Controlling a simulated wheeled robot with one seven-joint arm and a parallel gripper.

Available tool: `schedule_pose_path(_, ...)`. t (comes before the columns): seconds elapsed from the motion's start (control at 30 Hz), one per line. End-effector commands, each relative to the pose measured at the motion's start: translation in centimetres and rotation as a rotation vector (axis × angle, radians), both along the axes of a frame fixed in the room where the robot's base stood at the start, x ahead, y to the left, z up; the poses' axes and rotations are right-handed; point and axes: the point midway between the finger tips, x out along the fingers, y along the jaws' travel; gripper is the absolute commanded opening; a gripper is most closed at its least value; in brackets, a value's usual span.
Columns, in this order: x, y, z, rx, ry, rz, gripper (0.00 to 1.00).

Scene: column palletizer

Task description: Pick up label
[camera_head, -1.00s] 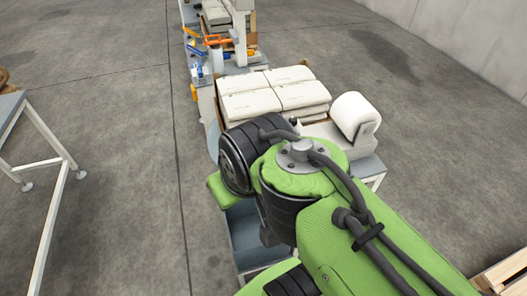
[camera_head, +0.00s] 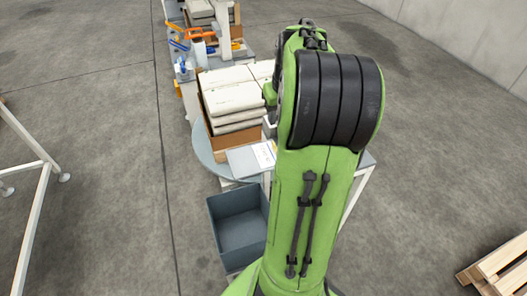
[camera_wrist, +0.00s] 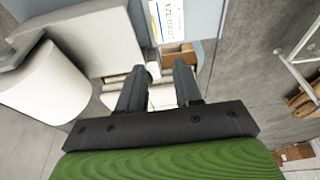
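The label (camera_head: 264,155) is a small white printed sheet with a coloured stripe. It lies on a flat light-grey panel (camera_head: 239,162) in front of the stacked packages, partly behind my arm in the head view. In the wrist view the label (camera_wrist: 167,20) shows at the top centre, beyond the fingertips and cut by the frame edge. My gripper (camera_wrist: 159,72) has its two dark fingers apart with nothing between them, and the label is apart from them. My arm hides the gripper in the head view.
White packages (camera_head: 233,98) are stacked on a brown carton behind the label. A blue-grey bin (camera_head: 238,222) stands in front. A large white roll (camera_wrist: 40,88) is at the wrist view's left. A pallet (camera_head: 497,268) lies at the lower right.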

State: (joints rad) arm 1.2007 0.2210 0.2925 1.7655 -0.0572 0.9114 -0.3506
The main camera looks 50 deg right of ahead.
Motion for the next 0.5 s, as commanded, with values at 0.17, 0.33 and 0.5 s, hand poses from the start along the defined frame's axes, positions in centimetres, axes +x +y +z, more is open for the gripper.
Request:
schedule_pose_path(0.17, 0.0, -1.2, -2.4, 0.010, -0.004, -0.012, 0.34)
schedule_pose_path(0.33, 1.0, -1.7, -6.7, 0.011, -0.002, -0.012, 0.34)
schedule_pose_path(0.5, 1.8, -2.2, -10.0, 0.008, -0.003, -0.012, 0.34)
